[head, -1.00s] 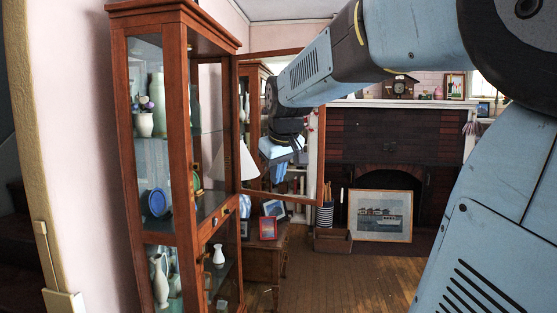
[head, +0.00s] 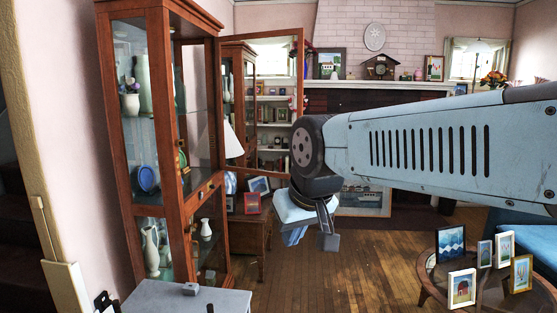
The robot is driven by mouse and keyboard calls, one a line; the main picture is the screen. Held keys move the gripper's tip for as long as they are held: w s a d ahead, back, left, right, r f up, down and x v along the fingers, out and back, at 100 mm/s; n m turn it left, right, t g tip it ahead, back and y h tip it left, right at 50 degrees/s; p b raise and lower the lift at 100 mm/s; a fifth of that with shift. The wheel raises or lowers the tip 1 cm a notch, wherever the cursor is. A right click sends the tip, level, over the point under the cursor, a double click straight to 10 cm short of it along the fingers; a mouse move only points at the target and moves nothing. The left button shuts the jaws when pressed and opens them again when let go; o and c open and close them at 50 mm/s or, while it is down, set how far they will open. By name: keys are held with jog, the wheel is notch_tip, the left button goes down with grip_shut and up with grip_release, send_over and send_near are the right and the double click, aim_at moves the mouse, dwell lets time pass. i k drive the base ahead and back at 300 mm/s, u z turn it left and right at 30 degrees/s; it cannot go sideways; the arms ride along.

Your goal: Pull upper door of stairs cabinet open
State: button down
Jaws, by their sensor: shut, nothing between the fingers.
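The tall brown wooden cabinet with glass panes (head: 157,120) stands at the left in the head view. Its upper door (head: 301,75), a wood frame around a glass pane, stands swung open to the right of the cabinet's front, leaving the upper shelves exposed. My gripper (head: 312,238) hangs from the arm below and right of the open door, pointing down. It is shut and empty, and appears apart from the door. The lower part of the cabinet has its own glass-fronted section with a small drawer band above it.
White vases (head: 150,250) and a blue plate (head: 147,178) sit inside the cabinet. A small table with framed pictures (head: 252,203) stands behind it. A round glass table with several picture frames (head: 462,288) is at the right. The wood floor (head: 375,270) between is open.

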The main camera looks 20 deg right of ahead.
aim_at(299, 31)
jog(key=k, duration=0.65)
jog(key=z, duration=1)
jog(key=i, duration=1.5)
jog(key=u, duration=1.1)
